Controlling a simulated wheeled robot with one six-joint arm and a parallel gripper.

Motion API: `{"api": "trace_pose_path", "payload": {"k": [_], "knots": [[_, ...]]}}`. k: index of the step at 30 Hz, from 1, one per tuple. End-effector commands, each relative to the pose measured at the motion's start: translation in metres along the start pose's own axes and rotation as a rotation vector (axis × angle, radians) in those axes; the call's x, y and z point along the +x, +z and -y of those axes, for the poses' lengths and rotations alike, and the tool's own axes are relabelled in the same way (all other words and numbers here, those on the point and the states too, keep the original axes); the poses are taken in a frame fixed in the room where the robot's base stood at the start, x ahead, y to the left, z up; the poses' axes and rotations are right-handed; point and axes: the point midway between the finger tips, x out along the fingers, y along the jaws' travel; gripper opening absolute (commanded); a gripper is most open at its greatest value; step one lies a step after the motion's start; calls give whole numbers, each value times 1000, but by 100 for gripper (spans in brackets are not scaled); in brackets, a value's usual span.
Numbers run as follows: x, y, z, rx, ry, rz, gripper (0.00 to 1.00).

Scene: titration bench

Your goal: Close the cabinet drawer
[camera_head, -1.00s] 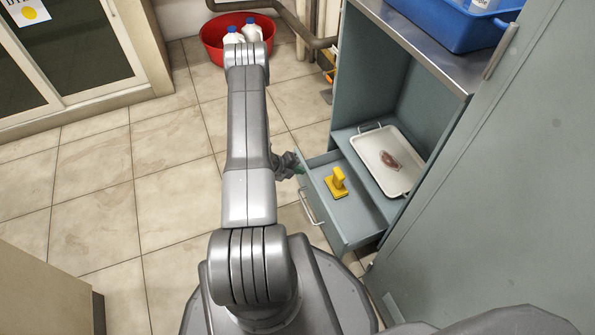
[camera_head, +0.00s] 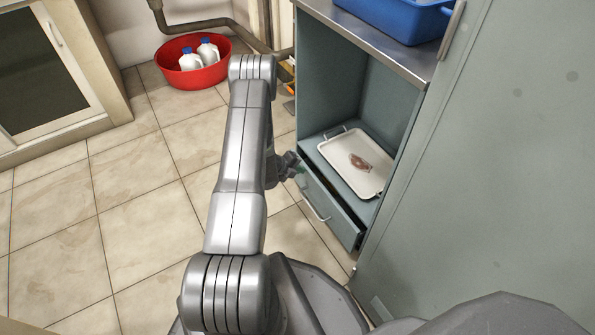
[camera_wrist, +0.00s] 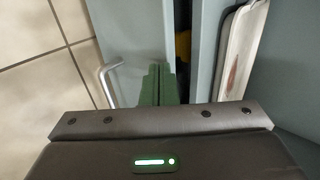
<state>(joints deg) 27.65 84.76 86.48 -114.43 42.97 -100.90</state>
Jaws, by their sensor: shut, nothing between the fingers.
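The cabinet drawer (camera_head: 326,205) is a grey-green drawer low in the cabinet. It stands open by a narrow gap, with a dark strip showing behind its front. Its metal handle (camera_head: 316,206) is on the front face, and it shows in the wrist view (camera_wrist: 108,80). My gripper (camera_head: 297,166) is at the far end of the drawer front. In the wrist view its green fingertips (camera_wrist: 158,82) are together and empty, at the top edge of the drawer front; contact is hard to tell. A sliver of yellow (camera_wrist: 183,45) shows inside the drawer gap.
A white tray (camera_head: 340,172) with a small brownish item (camera_head: 359,162) lies on the shelf above the drawer. A blue bin (camera_head: 405,18) sits on the cabinet top. A red tub (camera_head: 190,76) with white jugs stands on the floor at the back. The tiled floor at left is clear.

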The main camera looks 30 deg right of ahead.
Motion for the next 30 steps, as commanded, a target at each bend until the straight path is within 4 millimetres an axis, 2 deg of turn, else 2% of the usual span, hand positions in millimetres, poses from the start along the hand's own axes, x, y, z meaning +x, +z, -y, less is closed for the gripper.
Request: {"api": "trace_pose_path", "payload": {"k": [5, 11, 12, 14, 18, 22, 26, 30], "knots": [[-5, 2, -4, -1, 0, 0, 0], [-28, 8, -26, -2, 0, 0, 0], [-35, 9, -33, -1, 1, -1, 0], [-54, 9, -26, 0, 0, 0, 0], [-87, 8, -26, 1, -1, -1, 0], [-111, 8, -28, 1, 0, -2, 0], [-125, 8, -28, 3, 0, -2, 0], [-129, 6, -33, 3, -8, -8, 24]]}}
